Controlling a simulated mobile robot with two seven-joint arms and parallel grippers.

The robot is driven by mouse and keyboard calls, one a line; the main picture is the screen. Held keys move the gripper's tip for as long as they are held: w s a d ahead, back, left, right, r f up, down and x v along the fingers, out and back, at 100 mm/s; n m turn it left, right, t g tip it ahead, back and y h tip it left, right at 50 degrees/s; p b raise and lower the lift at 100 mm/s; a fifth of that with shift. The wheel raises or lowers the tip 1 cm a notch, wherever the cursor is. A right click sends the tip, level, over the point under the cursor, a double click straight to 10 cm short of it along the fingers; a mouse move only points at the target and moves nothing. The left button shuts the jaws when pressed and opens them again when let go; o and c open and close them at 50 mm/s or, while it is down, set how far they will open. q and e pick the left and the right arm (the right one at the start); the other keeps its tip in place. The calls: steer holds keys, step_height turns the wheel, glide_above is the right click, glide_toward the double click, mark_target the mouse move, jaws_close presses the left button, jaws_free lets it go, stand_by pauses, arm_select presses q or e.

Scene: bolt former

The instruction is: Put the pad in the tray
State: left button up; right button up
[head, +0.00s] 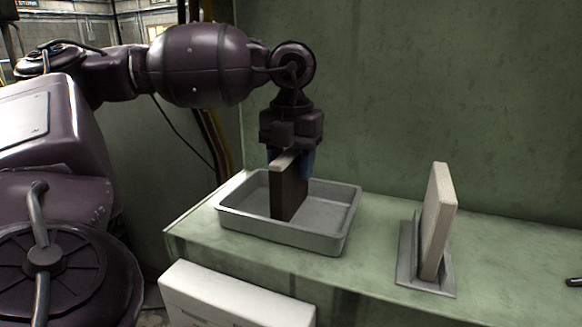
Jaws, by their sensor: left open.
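A thin block-shaped pad (290,192), dark on its broad face and pale along its top edge, stands upright inside the grey metal tray (341,231). Its lower edge appears to be at the tray floor, but I cannot tell whether it touches. My left gripper (291,163) points down over the pad, with its blue fingers on either side of the pad's top. The left gripper is open. A second pale pad (438,222) stands upright, slightly tilted, in a grey metal holder (409,268) to the right. My right gripper is not in view.
The tray and holder stand on a green bench (375,262) against a green wall. A white box (235,300) is below the bench's front edge. A small dark object (573,282) lies at the far right. The bench between tray and holder is clear.

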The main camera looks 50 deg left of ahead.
arm_select(q)
step_height(320, 180, up, 11)
steer(key=shift+r, duration=0.2)
stand_by(0.3)
stand_by(0.3)
